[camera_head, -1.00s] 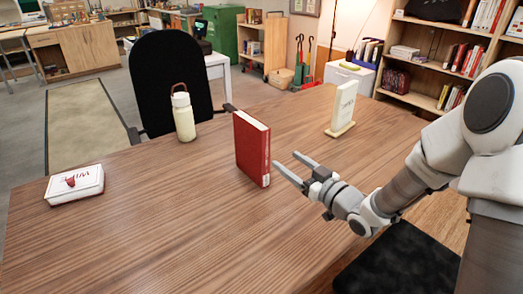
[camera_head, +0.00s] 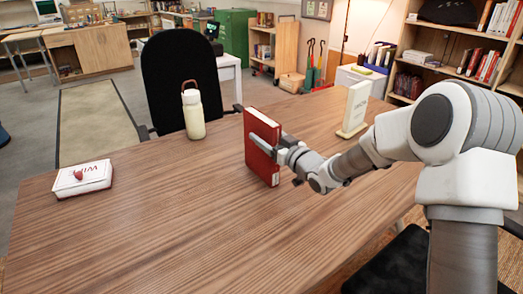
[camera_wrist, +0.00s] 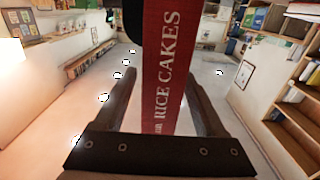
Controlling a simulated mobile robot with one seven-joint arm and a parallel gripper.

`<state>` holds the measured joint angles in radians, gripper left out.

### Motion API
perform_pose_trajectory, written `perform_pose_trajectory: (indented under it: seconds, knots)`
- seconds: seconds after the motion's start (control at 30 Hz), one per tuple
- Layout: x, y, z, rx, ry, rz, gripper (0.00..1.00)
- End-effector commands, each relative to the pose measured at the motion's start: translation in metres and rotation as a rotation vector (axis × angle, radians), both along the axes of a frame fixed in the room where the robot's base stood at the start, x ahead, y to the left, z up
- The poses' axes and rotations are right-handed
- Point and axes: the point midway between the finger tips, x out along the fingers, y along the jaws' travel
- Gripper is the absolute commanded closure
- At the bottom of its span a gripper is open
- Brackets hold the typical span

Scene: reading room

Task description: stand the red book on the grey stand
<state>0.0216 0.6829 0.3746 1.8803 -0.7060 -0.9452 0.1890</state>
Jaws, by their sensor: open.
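The red book (camera_head: 262,163) stands upright on the wooden table (camera_head: 180,220). In the wrist view the book's red spine (camera_wrist: 162,75) faces me, lettered "RICE CAKES". My gripper (camera_head: 270,142) is at the book, open, with one finger on each side of it.
A cream bottle (camera_head: 193,115) stands behind and left of the red book. A black chair (camera_head: 178,75) is beyond the table. The front of the table is clear.

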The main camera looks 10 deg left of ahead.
Motion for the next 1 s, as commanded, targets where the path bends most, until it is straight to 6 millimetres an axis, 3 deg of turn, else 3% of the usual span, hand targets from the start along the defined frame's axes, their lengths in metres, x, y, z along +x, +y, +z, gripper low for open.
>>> perform_pose_trajectory:
  seconds: [0.2,0.47,0.87,1.0]
  knots:
    - [0.015,0.018,-0.001,-0.001,0.0,0.001,0.28]
    - [0.017,0.019,-0.001,-0.001,0.0,0.0,0.28]
    - [0.016,0.019,-0.001,-0.001,0.0,0.0,0.99]
    - [0.016,0.019,-0.001,-0.001,0.0,0.0,1.0]
